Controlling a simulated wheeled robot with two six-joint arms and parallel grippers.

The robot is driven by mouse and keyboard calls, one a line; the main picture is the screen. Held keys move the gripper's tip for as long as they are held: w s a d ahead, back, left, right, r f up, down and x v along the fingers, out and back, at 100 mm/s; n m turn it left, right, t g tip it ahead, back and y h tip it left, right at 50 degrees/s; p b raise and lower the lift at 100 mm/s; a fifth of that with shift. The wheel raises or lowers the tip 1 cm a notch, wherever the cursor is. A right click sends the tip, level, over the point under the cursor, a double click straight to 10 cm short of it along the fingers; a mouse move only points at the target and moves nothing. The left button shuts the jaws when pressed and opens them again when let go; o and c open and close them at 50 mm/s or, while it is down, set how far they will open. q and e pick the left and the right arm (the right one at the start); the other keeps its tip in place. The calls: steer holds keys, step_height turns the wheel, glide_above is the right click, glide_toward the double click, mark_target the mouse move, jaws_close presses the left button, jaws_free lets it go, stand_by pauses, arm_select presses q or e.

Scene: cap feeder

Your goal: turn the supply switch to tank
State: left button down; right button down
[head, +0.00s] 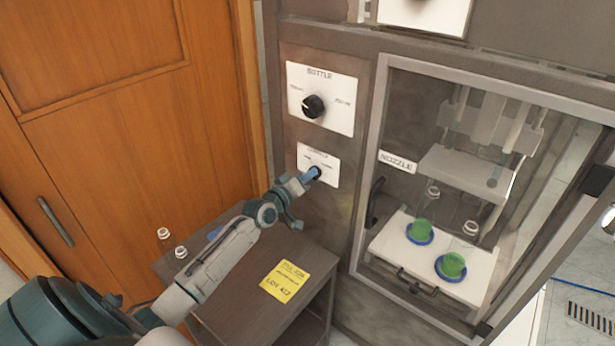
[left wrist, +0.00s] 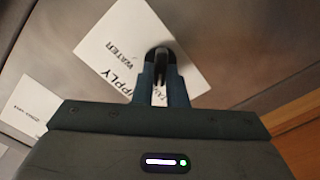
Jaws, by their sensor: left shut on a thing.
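The supply switch (left wrist: 160,58) is a small dark knob on a white label plate (head: 328,173) on the grey machine panel, below the bottle dial. In the left wrist view the plate (left wrist: 118,52) reads "SUPPLY" and "WATER"; the other word is mostly hidden behind my fingers. My left gripper (head: 313,173) reaches the plate from the lower left. In the left wrist view its two fingers (left wrist: 160,85) are shut on the switch knob, one on each side. The switch's exact pointing is hard to tell. My right gripper is not in view.
The bottle dial (head: 313,106) sits above on its own plate. A framed glass door (head: 369,180) at the right encloses a nozzle and two bottles with green contents. A small brown table (head: 240,290) with a yellow note (head: 285,281) stands below my left arm.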

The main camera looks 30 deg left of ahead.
arm_select(q)
steer(key=c, duration=1.5)
jaws_free()
steer(key=shift+o, duration=0.2)
steer(key=s+p, duration=0.6)
steer(key=s, duration=0.5)
steer(key=shift+a, duration=0.45)
steer(key=shift+w, duration=0.1)
